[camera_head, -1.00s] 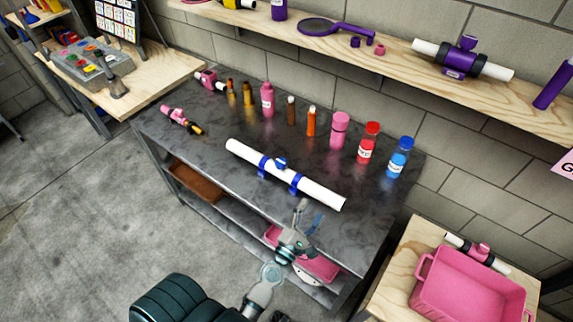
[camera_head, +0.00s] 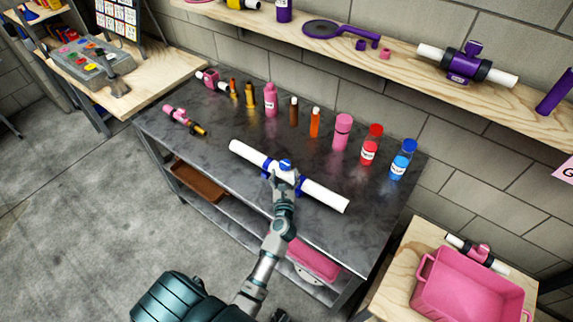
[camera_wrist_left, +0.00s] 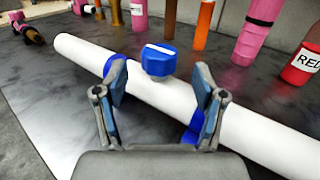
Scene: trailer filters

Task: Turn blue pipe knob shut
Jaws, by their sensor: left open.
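A white pipe (camera_head: 322,195) with blue clamps lies across the dark metal table. Its blue knob (camera_head: 286,165) sits on top near the pipe's middle, with a white stripe across it in the left wrist view (camera_wrist_left: 158,60). My left gripper (camera_head: 281,178) is open at the near side of the pipe. In the left wrist view its two blue-padded fingers (camera_wrist_left: 162,92) stand apart, with the knob just beyond and between them. I see no contact with the knob. My right gripper is not in view.
A row of bottles stands behind the pipe, including a pink bottle (camera_head: 342,132), a red one (camera_head: 371,146) and a blue one (camera_head: 403,160). A pink pipe piece (camera_head: 180,118) lies at left. A pink bin (camera_head: 470,292) stands at right.

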